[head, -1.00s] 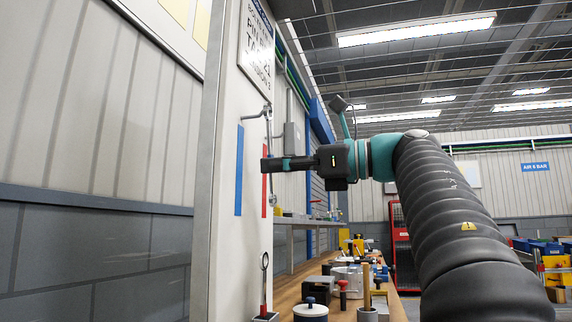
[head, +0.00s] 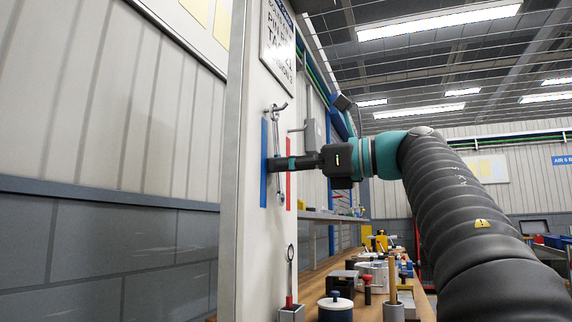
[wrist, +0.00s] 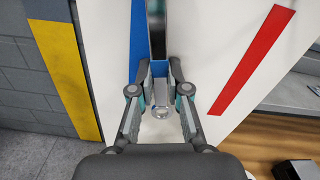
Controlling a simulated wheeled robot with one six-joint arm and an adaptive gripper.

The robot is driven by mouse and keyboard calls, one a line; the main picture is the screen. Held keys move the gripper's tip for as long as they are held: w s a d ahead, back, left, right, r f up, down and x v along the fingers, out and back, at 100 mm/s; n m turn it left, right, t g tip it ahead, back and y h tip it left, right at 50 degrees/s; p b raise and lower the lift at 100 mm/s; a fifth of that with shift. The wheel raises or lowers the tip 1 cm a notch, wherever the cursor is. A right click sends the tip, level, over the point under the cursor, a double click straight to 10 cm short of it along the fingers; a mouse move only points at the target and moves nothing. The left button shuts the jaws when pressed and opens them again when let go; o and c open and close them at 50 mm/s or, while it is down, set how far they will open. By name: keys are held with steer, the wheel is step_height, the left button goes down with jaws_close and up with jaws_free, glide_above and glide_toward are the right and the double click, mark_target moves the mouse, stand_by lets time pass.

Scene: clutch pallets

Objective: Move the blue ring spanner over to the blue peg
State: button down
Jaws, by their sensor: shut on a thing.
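The blue-banded ring spanner (head: 276,135) is upright at the white panel, its upper end at the upper metal peg (head: 283,106) above the blue stripe (head: 263,180). I cannot tell whether its ring is around that peg or in front of it. My gripper (head: 280,163) is shut on the spanner's shank, between the blue stripe and the red stripe (head: 288,188). In the wrist view, the spanner's blue band (wrist: 158,68) sits between my fingers and its lower ring (wrist: 163,104) shows below it. A second peg (head: 296,129) is above the red stripe, with nothing visible on it.
A sign (head: 277,52) is on the panel above the pegs. Below, a ring-topped tool (head: 290,268) stands in a holder, and the wooden bench (head: 318,275) carries several small parts. A shelf (head: 330,217) is behind the panel's right side.

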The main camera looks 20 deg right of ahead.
stand_by(0.4)
steer(key=c, duration=1.1)
jaws_free()
steer(key=shift+o, duration=0.2)
steer(key=shift+d, duration=0.1)
steer(key=v, duration=1.2)
